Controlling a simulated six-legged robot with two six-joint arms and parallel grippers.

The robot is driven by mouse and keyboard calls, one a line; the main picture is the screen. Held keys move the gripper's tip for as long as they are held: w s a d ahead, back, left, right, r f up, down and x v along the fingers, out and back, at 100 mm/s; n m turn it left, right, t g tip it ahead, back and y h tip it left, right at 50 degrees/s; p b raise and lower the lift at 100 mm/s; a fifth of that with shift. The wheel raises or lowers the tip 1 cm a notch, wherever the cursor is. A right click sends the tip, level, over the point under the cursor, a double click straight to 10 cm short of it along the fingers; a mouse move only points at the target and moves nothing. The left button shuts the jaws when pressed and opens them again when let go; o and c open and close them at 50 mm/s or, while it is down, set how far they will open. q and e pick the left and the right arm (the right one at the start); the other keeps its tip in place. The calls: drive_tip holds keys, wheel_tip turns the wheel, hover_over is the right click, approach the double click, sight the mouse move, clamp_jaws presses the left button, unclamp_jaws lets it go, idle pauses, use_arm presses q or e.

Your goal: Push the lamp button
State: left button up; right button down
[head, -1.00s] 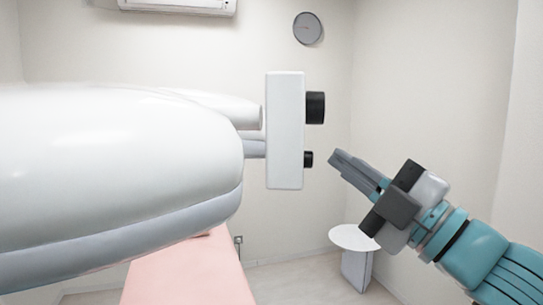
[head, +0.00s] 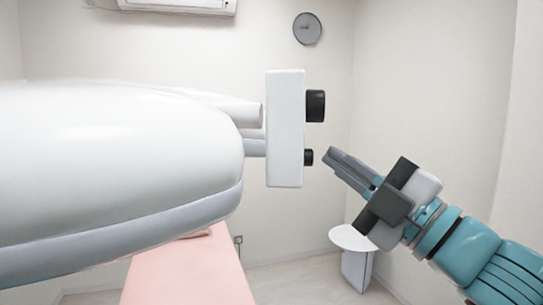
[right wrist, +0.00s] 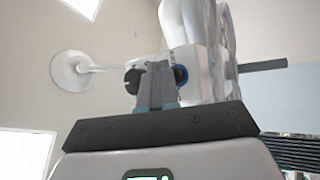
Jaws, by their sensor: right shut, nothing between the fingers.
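The lamp (head: 110,170) is a large white rounded head that fills the left of the head view. A white upright control box (head: 285,128) sits at its right end. A large black knob (head: 315,106) sticks out of the box's right side, with a smaller black button (head: 309,157) below it. My right gripper (head: 329,153) is shut and empty. Its fingertips point left at the small button's height, a small gap apart from it in the picture. In the right wrist view the shut fingers (right wrist: 157,85) stand between a black knob (right wrist: 132,80) and a blue-ringed round part (right wrist: 181,75).
A pink treatment bed (head: 188,272) lies below the lamp. A small round white table (head: 352,238) stands behind my right arm. A wall clock (head: 307,28) and an air conditioner (head: 180,5) are on the far wall.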

drive_tip(key=shift+a, duration=0.5)
idle(0.7)
drive_tip(key=shift+d, duration=0.1)
drive_tip(key=shift+s+d, duration=0.1)
drive_tip(key=shift+d, duration=0.65)
drive_tip(key=d+p, duration=0.1)
drive_tip(key=d, duration=0.5)
drive_tip(key=shift+s+p, duration=0.15)
drive_tip(key=shift+p, duration=0.2)
